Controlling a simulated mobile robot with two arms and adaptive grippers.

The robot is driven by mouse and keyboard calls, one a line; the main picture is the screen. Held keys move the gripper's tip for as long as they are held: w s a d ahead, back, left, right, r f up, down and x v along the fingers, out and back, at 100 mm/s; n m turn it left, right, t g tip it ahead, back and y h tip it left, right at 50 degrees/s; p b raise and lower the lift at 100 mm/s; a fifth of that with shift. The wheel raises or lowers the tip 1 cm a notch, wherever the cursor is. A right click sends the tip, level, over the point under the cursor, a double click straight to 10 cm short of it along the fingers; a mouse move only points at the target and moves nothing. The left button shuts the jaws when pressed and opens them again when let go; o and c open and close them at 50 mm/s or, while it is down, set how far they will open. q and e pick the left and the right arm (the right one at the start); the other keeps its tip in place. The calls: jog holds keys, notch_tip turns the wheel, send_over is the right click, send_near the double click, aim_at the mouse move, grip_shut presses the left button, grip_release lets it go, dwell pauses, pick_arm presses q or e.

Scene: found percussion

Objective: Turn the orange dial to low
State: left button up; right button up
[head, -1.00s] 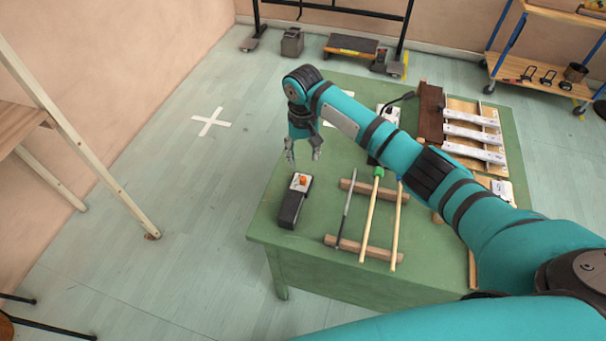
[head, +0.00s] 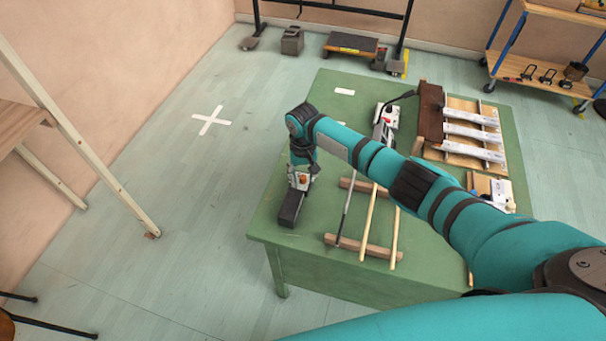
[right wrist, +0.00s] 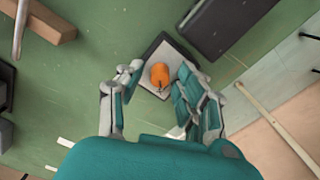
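The orange dial (head: 304,178) sits on a small pale-topped dark box at the left side of the green table. In the right wrist view the dial (right wrist: 160,75) stands upright on its pale plate (right wrist: 180,52), with a small dark mark beside its base. My right gripper (right wrist: 160,71) points down over it, open, with one finger on each side of the dial. Gaps show between the fingers and the dial. In the head view the right gripper (head: 301,180) partly hides the dial and plate. The dial's setting labels are not readable. My left gripper is not in view.
A black block (head: 290,210) lies beside the dial box, toward the table's near edge. A wooden rack with sticks (head: 368,222) stands to the right. White bars (head: 474,134) on a wooden frame lie farther right. The green table (head: 335,290) has free room at its front.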

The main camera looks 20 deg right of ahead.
grip_shut()
jog(key=shift+n, duration=0.3)
jog(key=n, duration=0.3)
jog(key=shift+n+p, duration=0.3)
jog(key=shift+p, duration=0.05)
jog(key=n, duration=0.4)
jog(key=shift+n, duration=0.3)
jog(key=n, duration=0.9)
